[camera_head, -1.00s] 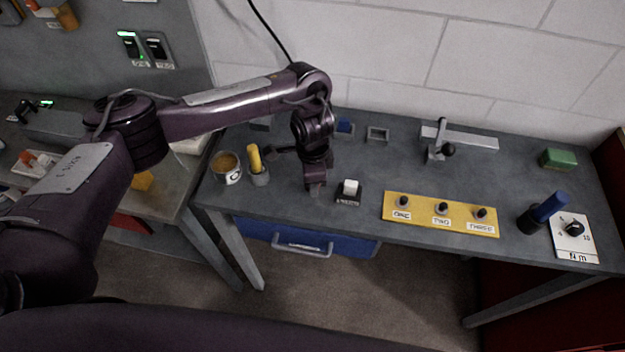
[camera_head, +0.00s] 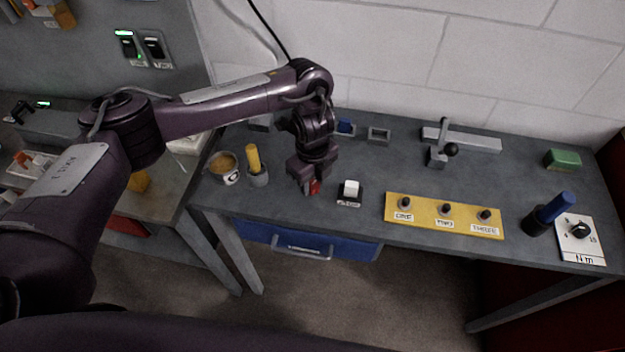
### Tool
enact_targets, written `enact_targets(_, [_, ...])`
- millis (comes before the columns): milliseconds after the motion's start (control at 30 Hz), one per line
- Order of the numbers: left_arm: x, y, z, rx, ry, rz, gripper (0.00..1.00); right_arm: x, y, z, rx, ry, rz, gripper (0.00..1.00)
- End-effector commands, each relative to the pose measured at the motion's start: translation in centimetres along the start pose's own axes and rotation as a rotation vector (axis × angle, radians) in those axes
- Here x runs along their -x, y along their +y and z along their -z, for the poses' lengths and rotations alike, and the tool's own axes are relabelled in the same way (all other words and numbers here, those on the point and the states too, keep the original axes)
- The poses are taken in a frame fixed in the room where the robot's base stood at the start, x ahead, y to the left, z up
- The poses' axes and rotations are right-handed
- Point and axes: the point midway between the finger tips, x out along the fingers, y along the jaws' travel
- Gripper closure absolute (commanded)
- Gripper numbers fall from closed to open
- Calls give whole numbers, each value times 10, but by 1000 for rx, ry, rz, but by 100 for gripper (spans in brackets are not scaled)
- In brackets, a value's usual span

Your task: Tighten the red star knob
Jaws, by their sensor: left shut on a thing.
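The red star knob (camera_head: 315,187) shows only as a small red patch at the tip of my left gripper (camera_head: 309,188), near the front left of the grey bench. My left gripper points down and is shut on the knob, which it mostly hides. The knob's star shape and whatever it is mounted on cannot be made out. My right gripper is not in view.
A yellow panel (camera_head: 443,227) with three black knobs lies further right. A cup (camera_head: 224,167) and a yellow-handled tool (camera_head: 254,160) stand to the left. A blue drawer (camera_head: 345,250) is below.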

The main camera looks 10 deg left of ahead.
Motion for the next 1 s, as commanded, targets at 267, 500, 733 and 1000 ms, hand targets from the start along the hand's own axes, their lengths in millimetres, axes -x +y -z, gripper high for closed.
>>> enact_targets(267, [2, -3, -2, -259, -3, 7, 88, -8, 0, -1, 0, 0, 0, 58])
enact_targets(500, [2, -3, -1, -488, -4, 8, 88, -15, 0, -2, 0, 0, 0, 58])
enact_targets(733, [2, -3, -1, -705, -6, 7, 88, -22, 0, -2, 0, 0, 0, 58])
enact_targets(1000, [2, -4, -1, -963, -7, 7, 88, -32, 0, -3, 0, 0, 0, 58])
